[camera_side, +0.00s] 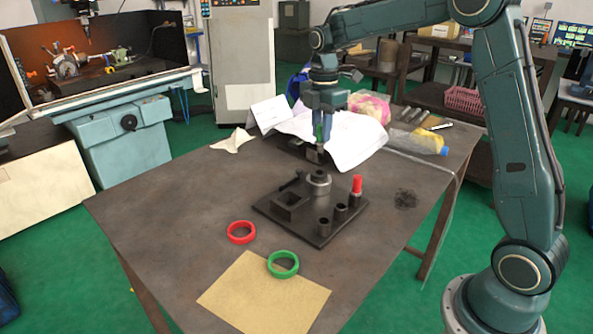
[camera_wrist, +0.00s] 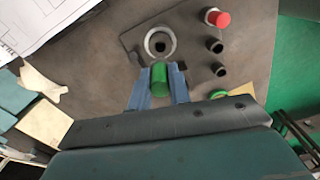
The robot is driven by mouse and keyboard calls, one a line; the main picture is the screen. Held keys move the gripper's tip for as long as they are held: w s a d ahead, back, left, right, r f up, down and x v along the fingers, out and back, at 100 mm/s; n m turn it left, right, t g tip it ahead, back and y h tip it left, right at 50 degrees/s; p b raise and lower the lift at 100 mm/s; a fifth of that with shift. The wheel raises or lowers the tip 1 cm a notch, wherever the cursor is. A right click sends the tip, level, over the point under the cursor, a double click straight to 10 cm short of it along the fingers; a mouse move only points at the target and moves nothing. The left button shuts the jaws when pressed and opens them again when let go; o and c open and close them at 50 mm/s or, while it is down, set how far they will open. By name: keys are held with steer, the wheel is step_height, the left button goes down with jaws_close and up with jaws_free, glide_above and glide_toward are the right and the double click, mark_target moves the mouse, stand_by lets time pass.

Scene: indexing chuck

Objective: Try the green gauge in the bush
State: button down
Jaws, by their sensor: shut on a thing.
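My gripper is shut on the green gauge, a short green cylinder (camera_wrist: 160,77) between two blue fingers in the wrist view (camera_wrist: 158,88). In the side view my gripper (camera_side: 322,138) is above the table, behind and above the bush; the gauge's green is hard to make out there. The bush is a grey ring with a dark bore (camera_wrist: 160,43), on the dark fixture plate; it also shows in the side view (camera_side: 319,178). In the wrist view the gauge's end appears just below the bore, and I cannot tell the height gap.
A red-topped gauge (camera_side: 357,185) stands in a holder on the plate (camera_side: 322,235), with two empty holders (camera_side: 324,226) beside it. A red ring (camera_side: 241,233) and green ring (camera_side: 283,265) lie in front, the green one on a tan sheet (camera_side: 250,300). Papers (camera_side: 345,140) lie behind.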

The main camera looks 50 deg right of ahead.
mark_target(320, 151)
steer(key=shift+f, duration=0.2)
steer(key=shift+f, duration=2.45)
steer(key=shift+f, duration=1.6)
stand_by(0.9)
steer(key=shift+r, duration=0.1)
steer(key=shift+r, duration=3.45)
